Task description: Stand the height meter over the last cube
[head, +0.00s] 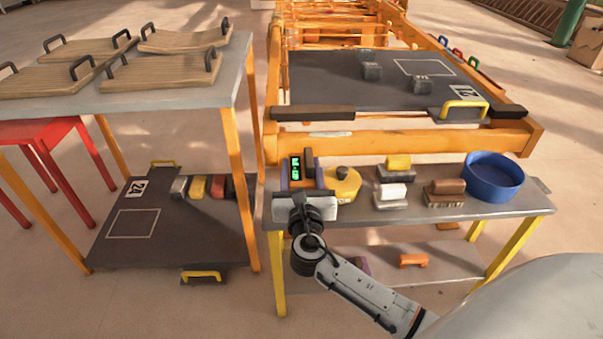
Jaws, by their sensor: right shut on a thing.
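My right gripper (318,198) is over the near left corner of the grey side table, shut on the height meter (296,169). The meter is a dark upright box with a green lit display, and its lower part is hidden behind my gripper. I cannot tell if it touches the table. Small grey cubes, a near one (422,84) and a farther one (372,71), sit on the dark plate (330,88) of the orange press, near a white outlined square. I cannot tell which cube is the last one. My left gripper is out of view.
The side table (500,209) also holds a yellow round object (344,184), several blocks and a blue bowl (493,176). A dark board (180,245) with coloured blocks lies low at left. A table (235,75) with wooden trays stands above it. The press frame (520,135) borders the plate.

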